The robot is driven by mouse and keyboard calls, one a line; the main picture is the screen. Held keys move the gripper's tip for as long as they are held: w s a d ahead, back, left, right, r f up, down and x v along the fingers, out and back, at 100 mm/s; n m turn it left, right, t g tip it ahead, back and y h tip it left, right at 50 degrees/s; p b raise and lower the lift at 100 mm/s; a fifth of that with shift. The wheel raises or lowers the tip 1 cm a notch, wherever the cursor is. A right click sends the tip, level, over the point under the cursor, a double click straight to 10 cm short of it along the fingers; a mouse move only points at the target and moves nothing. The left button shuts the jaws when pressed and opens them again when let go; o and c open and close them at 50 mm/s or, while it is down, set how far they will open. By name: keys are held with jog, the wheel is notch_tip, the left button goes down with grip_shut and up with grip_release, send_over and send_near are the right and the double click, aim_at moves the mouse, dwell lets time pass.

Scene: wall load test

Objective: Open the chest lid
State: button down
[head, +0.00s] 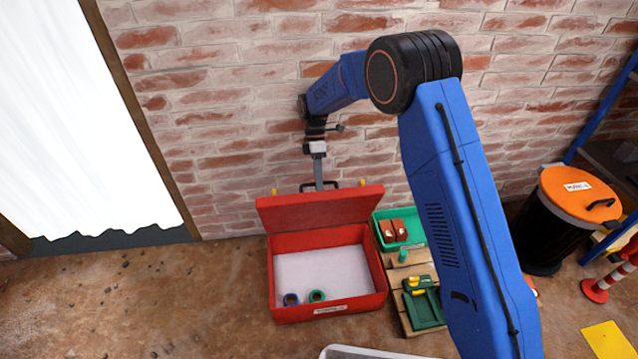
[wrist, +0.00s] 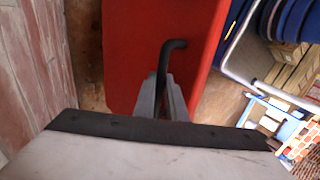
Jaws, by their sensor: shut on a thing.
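A red chest (head: 327,310) stands on the floor by the brick wall. Its red lid (head: 320,207) is raised and tilted up at the back, so the pale inside shows. A green and a blue ring-like item lie inside near the front. My gripper (head: 319,184) is at the lid's top edge, shut on the black lid handle (head: 304,187). In the wrist view the fingers (wrist: 170,95) close around the black handle (wrist: 168,58), with the red lid (wrist: 135,50) behind it.
A green bin (head: 399,240) with red-brown blocks stands right of the chest, near a green tool case (head: 424,305) on a wooden pallet. A black drum with an orange lid (head: 579,193) stands farther right. Open floor (head: 140,300) lies to the left.

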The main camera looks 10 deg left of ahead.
jog(key=c, duration=1.8)
grip_release()
jog(key=shift+f, duration=0.35)
jog(key=shift+r, duration=0.3)
notch_tip(320, 180, up, 10)
jog(key=shift+f, duration=0.25)
jog(key=shift+r, duration=0.1)
